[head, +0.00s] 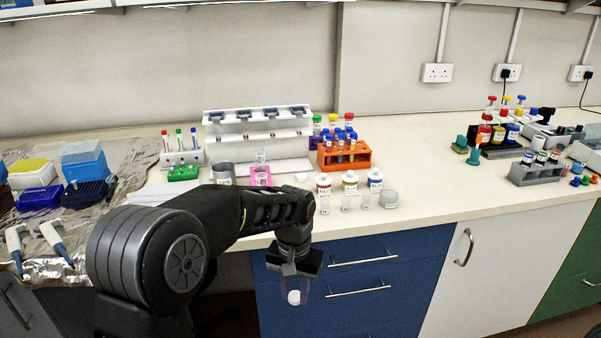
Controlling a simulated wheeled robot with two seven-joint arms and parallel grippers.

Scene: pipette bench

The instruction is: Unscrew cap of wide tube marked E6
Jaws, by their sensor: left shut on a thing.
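My left gripper (292,285) hangs in front of the blue drawers, out past the bench's front edge. It is shut on a small white cap (294,297), held between its fingertips and clear of the bench. Wide tubes stand near the front edge: one with a red label (323,186), one with a yellowish label (350,183) and one with a blue label (375,180). I cannot read an E6 mark on any of them. My right gripper is not in view.
Small clear vials (346,203) and a round grey dish (389,199) stand by the wide tubes. Behind are an orange tube rack (344,164) and a white pipette stand (258,146). A pink holder (260,182) stands left.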

